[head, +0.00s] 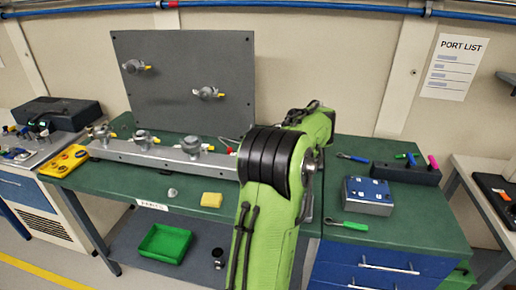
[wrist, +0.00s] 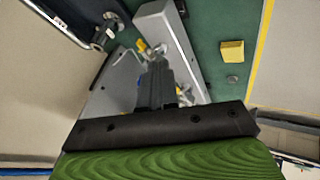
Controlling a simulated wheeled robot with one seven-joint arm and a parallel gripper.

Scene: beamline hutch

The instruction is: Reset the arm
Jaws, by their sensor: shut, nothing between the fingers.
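My green arm (head: 268,200) rises across the middle of the head view, in front of the green workbench (head: 400,215). My gripper is hidden behind the arm there. In the wrist view my gripper (wrist: 156,70) is shut, with its dark fingers together and nothing between them. Beyond the fingers lie the grey rail (wrist: 160,22) with its fittings and part of the green bench top. The fingers overlap the rail in the picture; I cannot tell how far apart they are.
A grey upright panel (head: 180,75) with two valves stands at the back. A yellow sponge (head: 211,199), a blue-topped box (head: 368,195) and a green-handled tool (head: 347,225) lie on the bench. A green tray (head: 164,243) sits on the lower shelf.

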